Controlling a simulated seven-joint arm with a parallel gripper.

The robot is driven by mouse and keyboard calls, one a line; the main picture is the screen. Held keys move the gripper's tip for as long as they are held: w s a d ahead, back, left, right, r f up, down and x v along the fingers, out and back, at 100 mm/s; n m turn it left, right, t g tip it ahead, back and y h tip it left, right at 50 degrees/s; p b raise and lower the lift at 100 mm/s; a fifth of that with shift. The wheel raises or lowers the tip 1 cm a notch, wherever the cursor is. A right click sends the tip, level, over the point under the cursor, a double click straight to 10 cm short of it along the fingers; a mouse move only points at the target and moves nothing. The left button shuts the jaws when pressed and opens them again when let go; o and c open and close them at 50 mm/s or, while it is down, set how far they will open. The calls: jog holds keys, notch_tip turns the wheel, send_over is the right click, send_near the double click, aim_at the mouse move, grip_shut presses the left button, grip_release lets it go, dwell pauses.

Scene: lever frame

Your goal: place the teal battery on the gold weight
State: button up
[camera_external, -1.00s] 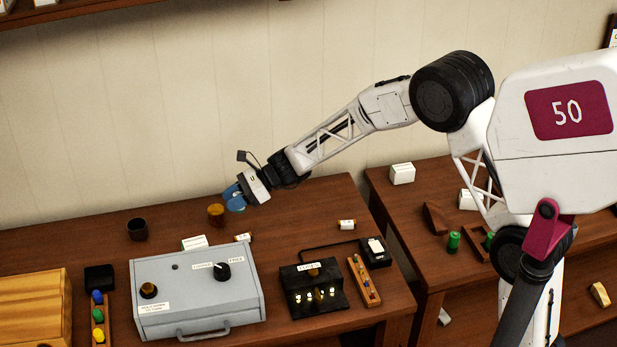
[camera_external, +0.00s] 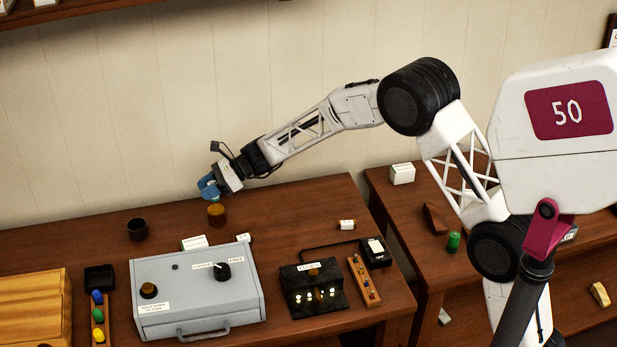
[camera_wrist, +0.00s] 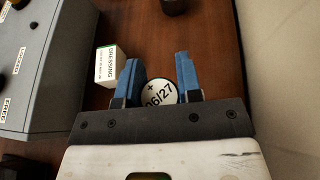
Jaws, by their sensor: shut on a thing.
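My gripper (camera_external: 208,188) has blue fingers and is above the back part of the table. In the wrist view the gripper (camera_wrist: 160,82) is shut on the battery (camera_wrist: 160,93), whose round white end reads "+" and "06/27". The battery's teal side is hard to tell from the blue fingers in the outside view. The gold weight (camera_external: 216,215) is a short round cylinder standing on the table, just below and slightly right of the fingers. I do not make it out in the wrist view; the battery or gripper may hide it.
A dark cup (camera_external: 137,229) stands left of the weight. A white dressing box (camera_external: 194,243) stands behind the grey control box (camera_external: 197,290). A black fuse panel (camera_external: 313,290) is to the right. The table behind and right of the weight is clear.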

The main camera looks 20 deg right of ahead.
jog(key=shift+f, duration=0.1)
jog(key=shift+f, duration=1.65)
jog(key=shift+f, duration=0.1)
jog(key=o, duration=1)
jog(key=shift+v, duration=0.85)
jog(key=v, duration=1)
jog(key=shift+d, duration=0.2)
